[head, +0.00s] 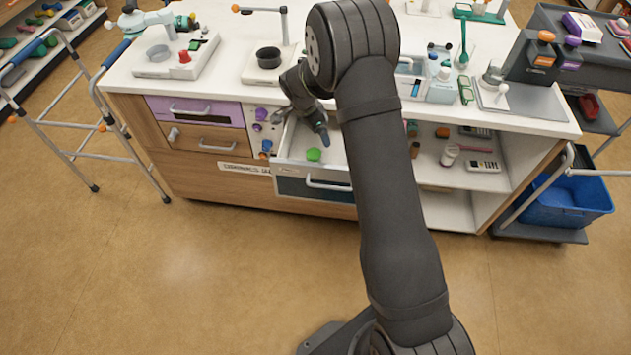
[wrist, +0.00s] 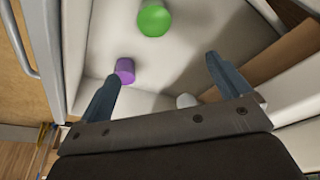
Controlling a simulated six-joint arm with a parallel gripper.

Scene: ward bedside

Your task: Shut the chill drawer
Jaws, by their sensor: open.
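The open drawer with a dark front (head: 296,187) and white inside juts out below the counter; I take it to be the chill drawer. Its grey handle (head: 328,185) is partly behind my arm. A green round item (head: 313,154) lies in it. My gripper (head: 322,138) is over the inside of the drawer, behind the handle. In the wrist view my gripper (wrist: 163,70) has its blue-grey fingers spread, with nothing between them. The green item (wrist: 154,20), a purple item (wrist: 125,70) and a white item (wrist: 187,101) show inside the drawer (wrist: 100,30).
A purple-fronted drawer (head: 195,110) and a wooden drawer (head: 205,138) sit shut at the left. A dark pot (head: 268,57) stands on the white counter (head: 225,72) above. Open shelves (head: 470,178) lie to the right. The floor (head: 180,270) in front is clear.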

